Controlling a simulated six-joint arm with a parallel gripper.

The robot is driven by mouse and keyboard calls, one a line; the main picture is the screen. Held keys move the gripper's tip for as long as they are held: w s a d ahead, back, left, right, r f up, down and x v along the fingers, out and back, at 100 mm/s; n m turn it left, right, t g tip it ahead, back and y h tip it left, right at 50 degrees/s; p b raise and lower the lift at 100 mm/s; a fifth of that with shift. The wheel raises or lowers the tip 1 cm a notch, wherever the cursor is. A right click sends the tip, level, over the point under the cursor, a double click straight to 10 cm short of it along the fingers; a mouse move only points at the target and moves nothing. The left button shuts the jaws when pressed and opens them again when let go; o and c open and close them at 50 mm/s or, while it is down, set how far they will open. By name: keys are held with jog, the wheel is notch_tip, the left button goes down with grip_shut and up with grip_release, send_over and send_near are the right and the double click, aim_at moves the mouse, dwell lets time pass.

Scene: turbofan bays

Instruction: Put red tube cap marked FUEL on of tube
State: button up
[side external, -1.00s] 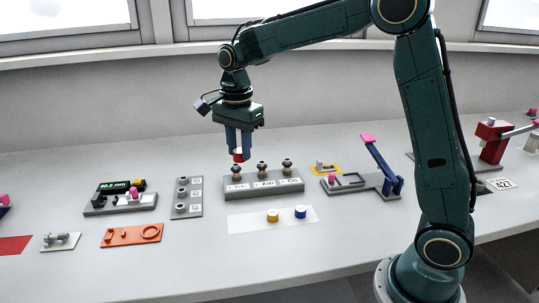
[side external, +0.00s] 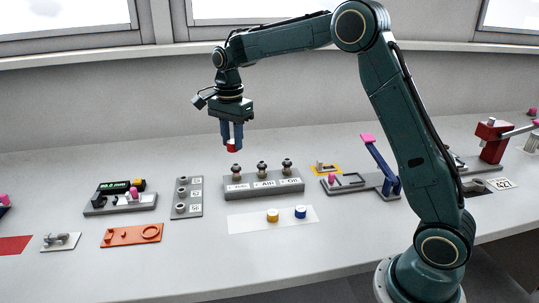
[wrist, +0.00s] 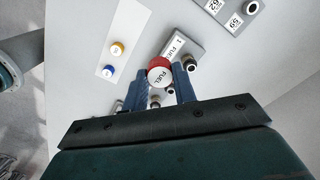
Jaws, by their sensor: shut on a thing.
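My gripper (side external: 231,146) is shut on the red cap (side external: 232,148), which has a white top. In the wrist view the cap (wrist: 160,71) shows the word FUEL on its white face, between the two blue fingers (wrist: 160,84). The tubes stand in a row on a grey block (side external: 264,186) with white labels. The left tube (side external: 235,171) is almost straight below the cap, with a clear gap between them. In the wrist view the block (wrist: 185,40) shows a FUEL label beside the cap, and the gripper hides part of the block.
A yellow cap (side external: 272,215) and a blue cap (side external: 300,212) lie on a white sheet (side external: 245,221) in front of the block. A grey plate with sockets (side external: 187,197) is left of the block. A blue lever fixture (side external: 380,168) stands to its right.

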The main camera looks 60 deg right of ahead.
jog(key=w+d+f, duration=0.3)
jog(key=w+d, duration=0.2)
jog(key=d, duration=0.2)
jog(key=shift+w, duration=0.4)
jog(key=shift+f, duration=0.15)
send_over(236, 165)
jog(key=shift+w+f, duration=0.1)
jog(key=shift+f, duration=2.7)
jog(key=shift+f, duration=1.25)
jog(key=o, duration=1.4)
jog(key=shift+r, duration=0.1)
jog(key=shift+r, duration=3.45)
jog(key=shift+r, duration=0.1)
